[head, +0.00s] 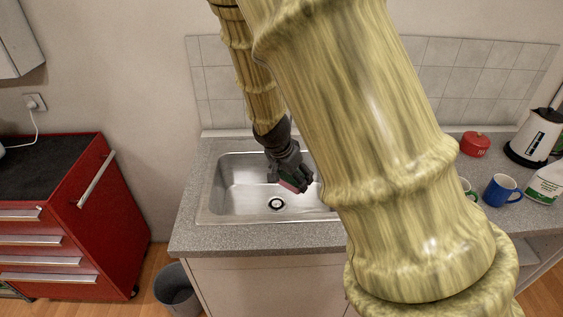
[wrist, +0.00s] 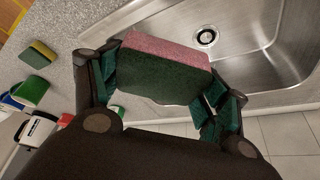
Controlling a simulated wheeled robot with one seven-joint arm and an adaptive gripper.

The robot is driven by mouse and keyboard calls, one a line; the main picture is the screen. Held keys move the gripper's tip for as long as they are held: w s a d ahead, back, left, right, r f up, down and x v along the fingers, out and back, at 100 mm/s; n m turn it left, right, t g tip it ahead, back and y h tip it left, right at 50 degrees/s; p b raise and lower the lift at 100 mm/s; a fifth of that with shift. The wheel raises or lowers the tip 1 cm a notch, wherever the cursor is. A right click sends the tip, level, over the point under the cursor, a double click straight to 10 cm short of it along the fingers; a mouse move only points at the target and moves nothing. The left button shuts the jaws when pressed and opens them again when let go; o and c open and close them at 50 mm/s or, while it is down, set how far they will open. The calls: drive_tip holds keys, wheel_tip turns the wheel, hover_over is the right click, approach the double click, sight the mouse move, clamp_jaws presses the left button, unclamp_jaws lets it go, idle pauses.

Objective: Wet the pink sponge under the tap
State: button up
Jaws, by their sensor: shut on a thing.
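My gripper (head: 293,176) hangs over the sink (head: 240,207) in the head view and is shut on the pink sponge (head: 289,187). In the wrist view the sponge (wrist: 165,70) sits crosswise between the fingers, with a pink layer and a dark green scouring side. The sponge is above the basin, near the drain (head: 277,204), and looks clear of the sink floor. The tap does not show in either view; my arm covers the right part of the sink in the head view. No water is visible.
A yellow and green sponge (wrist: 41,54) lies on the counter in the wrist view. A red cabinet (head: 115,220) stands left.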

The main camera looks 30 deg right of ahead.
drive_tip(key=shift+s+d+r, duration=0.1)
drive_tip(key=shift+d+r, duration=0.1)
drive_tip(key=shift+r, duration=0.05)
drive_tip(key=w, duration=0.2)
drive_tip(key=w+d+f, duration=0.1)
drive_tip(key=shift+w, duration=0.15)
drive_tip(key=w+d+f, duration=0.2)
drive_tip(key=w+d, duration=0.1)
drive_tip(key=w, duration=0.6)
drive_tip(key=shift+d+p, duration=0.4)
drive_tip(key=shift+p, duration=0.05)
drive_tip(key=shift+w, duration=0.1)
idle(0.4)
drive_tip(key=s+a+b, duration=0.1)
drive_tip(key=s+a, duration=0.2)
drive_tip(key=s, duration=0.4)
drive_tip(key=shift+s+b, duration=0.25)
drive_tip(key=shift+b, duration=0.05)
idle(0.7)
idle(0.7)
